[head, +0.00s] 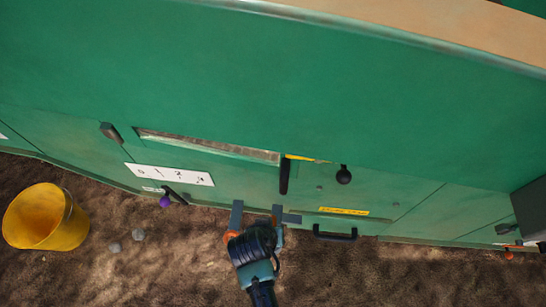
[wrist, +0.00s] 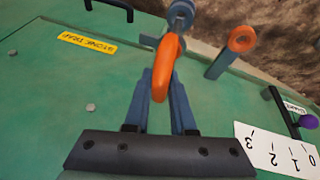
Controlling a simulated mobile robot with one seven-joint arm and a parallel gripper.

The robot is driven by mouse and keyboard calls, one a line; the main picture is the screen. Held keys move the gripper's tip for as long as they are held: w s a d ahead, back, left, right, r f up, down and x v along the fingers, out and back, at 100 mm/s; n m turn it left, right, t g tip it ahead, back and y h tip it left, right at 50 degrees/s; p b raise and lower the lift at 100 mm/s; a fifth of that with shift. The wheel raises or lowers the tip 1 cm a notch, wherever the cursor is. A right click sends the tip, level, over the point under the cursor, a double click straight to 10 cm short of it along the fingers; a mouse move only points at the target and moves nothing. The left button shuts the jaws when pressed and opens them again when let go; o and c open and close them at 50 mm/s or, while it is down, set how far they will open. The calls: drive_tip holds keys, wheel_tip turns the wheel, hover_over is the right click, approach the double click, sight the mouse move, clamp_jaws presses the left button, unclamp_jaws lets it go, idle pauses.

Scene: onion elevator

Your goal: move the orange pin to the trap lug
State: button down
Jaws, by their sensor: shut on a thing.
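My gripper (head: 257,240) is at the low front edge of the green machine, and in the wrist view its fingers (wrist: 163,90) are shut on the orange pin (wrist: 168,65). The pin is close to a blue-grey eye (wrist: 180,14), apparently the end of the trap lug; whether it touches or enters the eye I cannot tell. In the head view the likely trap lug (head: 277,212) stands beside my gripper, with a short side bar (head: 292,219). Another lug (head: 236,214) on the left carries an orange ring (wrist: 241,38). The pin is hidden in the head view.
The yellow stone trap label (head: 343,211) and a black handle (head: 335,235) are to the right. A numbered plate (head: 168,174) and a purple-knobbed lever (head: 166,201) are to the left. Open soil lies in front.

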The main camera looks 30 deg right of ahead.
drive_tip(key=shift+f+b, duration=1.75)
drive_tip(key=shift+b, duration=0.25)
drive_tip(key=shift+f+b, duration=1.15)
drive_tip(key=shift+f, duration=0.85)
drive_tip(key=c, duration=0.7)
unclamp_jaws()
drive_tip(key=p+v, duration=0.6)
drive_tip(key=v, duration=0.7)
